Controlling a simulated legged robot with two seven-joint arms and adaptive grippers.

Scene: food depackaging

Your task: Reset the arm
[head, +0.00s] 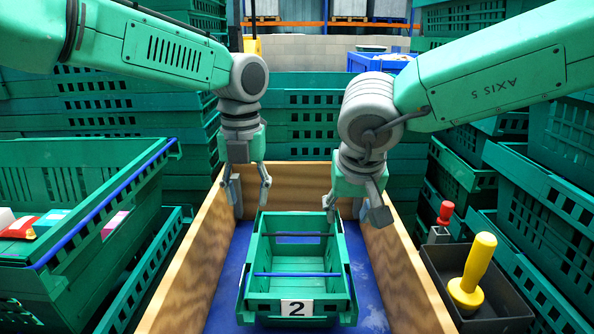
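My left gripper (249,192) hangs pointing down at the left inner side of the wooden-walled box, above and behind the left rear of the green crate. Its fingers are apart with nothing between them. My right gripper (352,207) hangs pointing down by the right rear of the crate. Its fingers are apart, and I see nothing held between them. The green crate (296,281), marked with a "2" label, stands on the blue floor of the box and looks empty. The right gripper's fingers overlap the crate's rear edge in view; I cannot tell whether they touch it.
Wooden walls (195,258) enclose the crate on both sides. A green crate (70,158) with food packs (20,228) stands at left. Stacked green crates (318,115) fill the back.

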